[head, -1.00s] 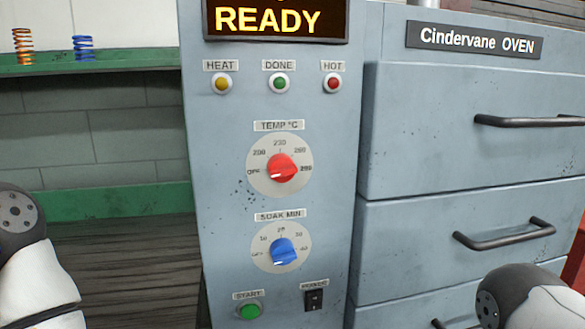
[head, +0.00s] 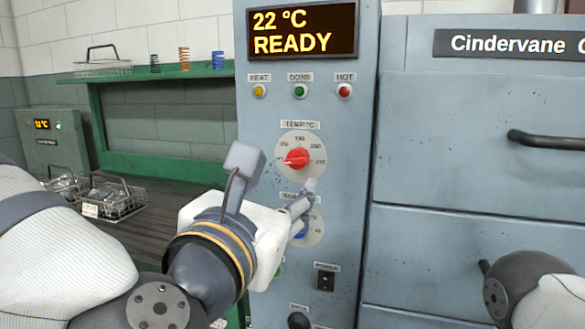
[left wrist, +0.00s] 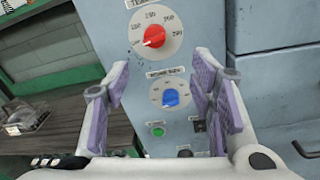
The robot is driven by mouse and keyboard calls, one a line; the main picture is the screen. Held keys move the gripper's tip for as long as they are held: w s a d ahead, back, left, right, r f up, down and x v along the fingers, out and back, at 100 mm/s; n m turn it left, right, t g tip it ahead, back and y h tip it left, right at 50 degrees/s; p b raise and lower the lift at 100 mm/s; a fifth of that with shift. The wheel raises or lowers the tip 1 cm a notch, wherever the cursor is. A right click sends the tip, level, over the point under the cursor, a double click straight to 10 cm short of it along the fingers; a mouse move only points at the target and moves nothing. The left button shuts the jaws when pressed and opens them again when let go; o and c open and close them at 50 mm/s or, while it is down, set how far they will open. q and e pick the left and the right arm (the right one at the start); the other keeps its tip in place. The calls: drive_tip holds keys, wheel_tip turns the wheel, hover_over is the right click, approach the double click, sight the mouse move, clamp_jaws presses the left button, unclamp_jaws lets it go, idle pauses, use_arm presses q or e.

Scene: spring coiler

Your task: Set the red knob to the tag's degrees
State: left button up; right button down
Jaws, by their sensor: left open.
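The red knob (head: 297,158) sits on the TEMP °C dial (head: 299,140) of the blue-grey oven panel. My left gripper (head: 307,194) is open and empty in front of the panel, below the red knob and partly over the blue knob. In the left wrist view its purple-padded fingers (left wrist: 160,85) stand wide apart. A small white tag (head: 90,210) is on a wire basket (head: 118,203) at left; its writing is too small to read. My right gripper is out of view.
The blue knob (left wrist: 170,98) is just below the red one, with the green START button (left wrist: 158,131) underneath. The display (head: 302,32) reads 22 °C READY. Drawer handles (head: 545,140) stick out at right. Springs and a basket stand on the green shelf (head: 150,77).

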sight(296, 160)
use_arm(q)
drive_tip(key=shift+n, duration=0.3)
drive_tip(key=x, duration=0.8)
drive_tip(key=r+x, duration=0.1)
drive_tip(key=x, duration=0.3)
drive_tip(key=shift+w+a, duration=0.1)
drive_tip(key=shift+a, duration=0.2)
drive_tip(key=shift+c, duration=0.2)
drive_tip(key=c, duration=1.1)
